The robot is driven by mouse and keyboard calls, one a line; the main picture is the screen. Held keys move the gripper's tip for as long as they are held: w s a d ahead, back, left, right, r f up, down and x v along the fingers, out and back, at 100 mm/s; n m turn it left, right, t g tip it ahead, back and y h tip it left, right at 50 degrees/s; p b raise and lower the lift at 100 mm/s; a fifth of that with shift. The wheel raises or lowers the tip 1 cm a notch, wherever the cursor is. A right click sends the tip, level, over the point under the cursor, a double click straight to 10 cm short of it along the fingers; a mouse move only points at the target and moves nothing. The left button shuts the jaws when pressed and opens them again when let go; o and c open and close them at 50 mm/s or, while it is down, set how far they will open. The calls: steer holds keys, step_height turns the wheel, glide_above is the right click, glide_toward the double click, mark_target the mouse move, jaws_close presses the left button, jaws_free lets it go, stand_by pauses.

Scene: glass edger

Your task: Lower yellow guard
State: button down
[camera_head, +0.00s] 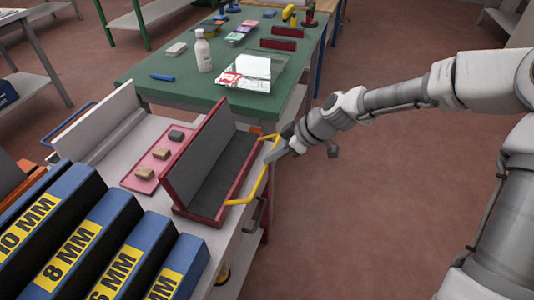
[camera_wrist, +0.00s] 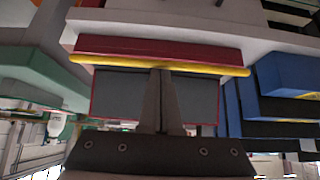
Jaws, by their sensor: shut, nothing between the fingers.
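The yellow guard (camera_head: 263,182) is a bent yellow bar on the right side of a red-framed holder with grey faces (camera_head: 207,160), on the light bench. In the wrist view the yellow guard (camera_wrist: 110,62) runs straight across the picture, in front of a dark red edge. My gripper (camera_head: 270,157) is shut and empty, at the guard's far half. In the wrist view the shut fingertips (camera_wrist: 161,71) meet the bar's lower edge in the picture. I cannot tell whether they touch it.
Several blue blocks with yellow millimetre labels (camera_head: 90,243) stand at the near left. A red tray with small blocks (camera_head: 133,182) lies beside the holder. Behind is a green table (camera_head: 140,72) with a white bottle (camera_head: 203,54). Open floor (camera_head: 350,220) lies to the right.

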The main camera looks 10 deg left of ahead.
step_height(320, 180, down, 6)
steer(key=d+y+b, duration=0.3)
steer(key=b, duration=0.2)
steer(key=shift+y, duration=0.4)
steer(key=shift+s+f+b, duration=0.15)
steer(key=shift+f+b, duration=0.1)
steer(key=shift+b, duration=0.05)
